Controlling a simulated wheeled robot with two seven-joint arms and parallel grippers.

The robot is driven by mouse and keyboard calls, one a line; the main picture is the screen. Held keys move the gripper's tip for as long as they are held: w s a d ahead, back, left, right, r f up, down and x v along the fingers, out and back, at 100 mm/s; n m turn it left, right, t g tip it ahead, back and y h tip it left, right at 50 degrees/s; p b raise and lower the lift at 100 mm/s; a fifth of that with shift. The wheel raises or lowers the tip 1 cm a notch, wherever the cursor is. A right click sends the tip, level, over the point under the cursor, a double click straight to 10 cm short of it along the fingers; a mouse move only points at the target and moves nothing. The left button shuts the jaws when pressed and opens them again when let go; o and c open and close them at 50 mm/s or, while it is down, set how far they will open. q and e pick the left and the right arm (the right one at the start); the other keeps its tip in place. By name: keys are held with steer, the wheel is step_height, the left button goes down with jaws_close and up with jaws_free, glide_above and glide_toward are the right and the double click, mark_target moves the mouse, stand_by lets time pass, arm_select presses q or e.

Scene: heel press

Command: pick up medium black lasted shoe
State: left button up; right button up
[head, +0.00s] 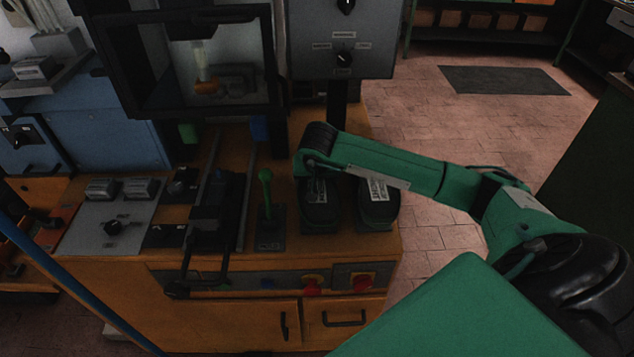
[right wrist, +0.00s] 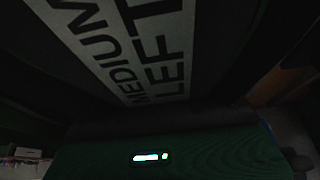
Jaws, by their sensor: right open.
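Two black lasted shoes sit side by side at the right end of the orange bench in the head view: a left-hand one (head: 320,217) and a right-hand one (head: 378,214). Each has a pale label on top. My right gripper (head: 304,169) hangs over the left-hand shoe's upper end; its fingertips are not clear. In the right wrist view a pale label reading MEDIUM LEFT (right wrist: 135,50) lies very close, on a dark surface. I see nothing held. My left gripper is not in view.
A green-knobbed lever (head: 266,195) stands just left of the shoes. Further left are a black clamp slide (head: 215,205) and a grey control plate (head: 108,222). The press housing (head: 200,65) and a grey switch box (head: 343,40) rise behind. Tiled floor is clear to the right.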

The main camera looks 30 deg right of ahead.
steer(key=c, duration=0.3)
steer(key=shift+r, duration=0.1)
steer(key=c, duration=1)
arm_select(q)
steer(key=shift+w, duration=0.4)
arm_select(e)
steer(key=shift+o, duration=0.2)
steer(key=shift+w, duration=0.1)
